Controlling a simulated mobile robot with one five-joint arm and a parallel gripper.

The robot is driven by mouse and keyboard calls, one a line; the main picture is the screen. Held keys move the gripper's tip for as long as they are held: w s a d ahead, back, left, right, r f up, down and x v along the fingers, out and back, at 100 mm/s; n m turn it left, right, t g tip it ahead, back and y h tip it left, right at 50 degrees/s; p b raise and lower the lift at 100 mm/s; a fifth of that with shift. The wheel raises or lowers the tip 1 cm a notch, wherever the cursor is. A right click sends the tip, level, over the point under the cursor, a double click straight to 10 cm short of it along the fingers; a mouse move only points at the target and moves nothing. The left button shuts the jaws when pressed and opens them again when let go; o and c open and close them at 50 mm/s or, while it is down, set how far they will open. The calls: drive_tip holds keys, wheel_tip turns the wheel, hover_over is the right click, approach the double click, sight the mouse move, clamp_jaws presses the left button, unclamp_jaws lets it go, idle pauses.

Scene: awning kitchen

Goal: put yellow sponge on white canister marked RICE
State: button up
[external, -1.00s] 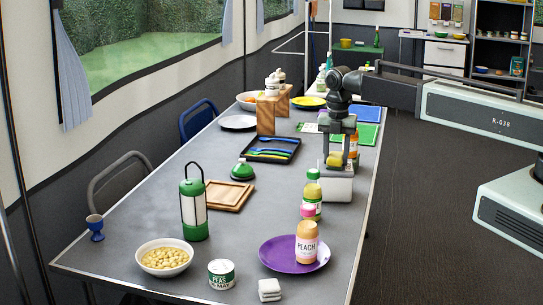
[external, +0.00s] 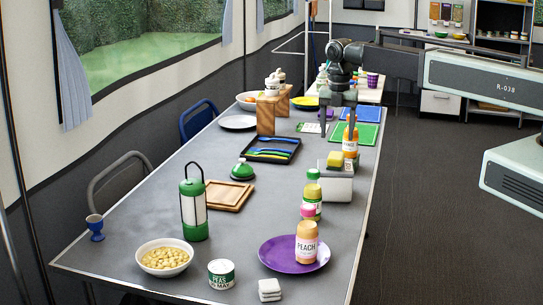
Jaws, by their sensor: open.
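Any RICE marking is not readable in this view. My gripper (external: 338,133) is open and empty. It hangs above and a little beyond the sponge, apart from it, with its fingers pointing down.
A bottle with an orange label (external: 350,142) stands just behind the canister, close to my gripper. A green-capped bottle (external: 312,195) stands in front, near a purple plate (external: 272,253) with a peach jar (external: 306,243). A black tray (external: 271,156) lies to the left.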

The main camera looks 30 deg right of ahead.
wheel_tip(320, 180, up, 4)
drive_tip(key=p, duration=0.3)
drive_tip(key=s+d+m, duration=0.6)
drive_tip(key=d+m, duration=0.3)
drive_tip(key=m, duration=0.4)
drive_tip(key=s+d+m, duration=0.6)
drive_tip(key=d+m, duration=0.4)
drive_tip(key=m, duration=0.4)
drive_tip(key=shift+s+d+b, duration=0.15)
drive_tip(key=shift+b, duration=0.2)
